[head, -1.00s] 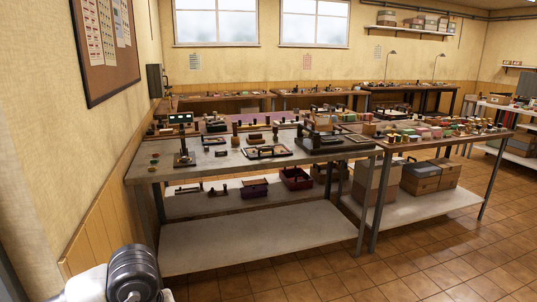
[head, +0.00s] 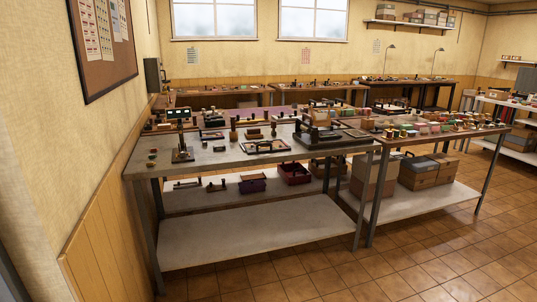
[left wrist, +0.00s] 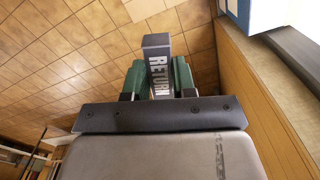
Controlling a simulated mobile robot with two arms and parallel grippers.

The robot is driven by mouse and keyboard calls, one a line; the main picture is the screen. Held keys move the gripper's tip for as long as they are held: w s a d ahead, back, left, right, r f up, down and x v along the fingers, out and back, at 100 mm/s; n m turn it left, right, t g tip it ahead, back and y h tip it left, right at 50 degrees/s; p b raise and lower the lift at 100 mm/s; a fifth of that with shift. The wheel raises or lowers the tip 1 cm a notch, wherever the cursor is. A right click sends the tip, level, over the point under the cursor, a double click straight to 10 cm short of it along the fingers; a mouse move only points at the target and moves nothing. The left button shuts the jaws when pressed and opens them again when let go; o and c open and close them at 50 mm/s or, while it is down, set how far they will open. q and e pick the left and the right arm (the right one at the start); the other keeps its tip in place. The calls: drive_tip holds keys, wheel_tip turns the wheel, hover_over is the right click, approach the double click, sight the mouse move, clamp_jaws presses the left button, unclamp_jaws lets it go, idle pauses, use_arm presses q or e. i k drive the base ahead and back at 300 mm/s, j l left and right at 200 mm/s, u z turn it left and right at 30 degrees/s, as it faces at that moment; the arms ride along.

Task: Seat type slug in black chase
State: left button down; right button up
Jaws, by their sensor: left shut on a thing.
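My left gripper (left wrist: 158,78) shows in the left wrist view, its green fingers shut on a dark grey type slug (left wrist: 157,44). The slug carries the pale letters RETURN and sticks out past the fingertips. Tiled floor lies behind it, so the slug is held away from the bench top. In the head view a small dark rectangular frame (head: 262,153), which looks like the black chase, lies on the near bench. It is too small to see what is inside it. Neither gripper shows in the head view.
Tiled floor in front is clear. A wall runs along the left.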

sight(266, 148)
drive_tip(key=i+l+z, duration=0.4)
drive_tip(key=i, duration=0.45)
drive_tip(key=i+z, duration=0.4)
drive_tip(key=i, duration=0.45)
drive_tip(key=i+l+u, duration=0.15)
drive_tip(key=i+u, duration=0.2)
drive_tip(key=i, duration=0.2)
drive_tip(key=i+l+u, duration=0.4)
drive_tip(key=i, duration=0.15)
drive_tip(key=i+l+u, duration=0.35)
drive_tip(key=i, duration=0.15)
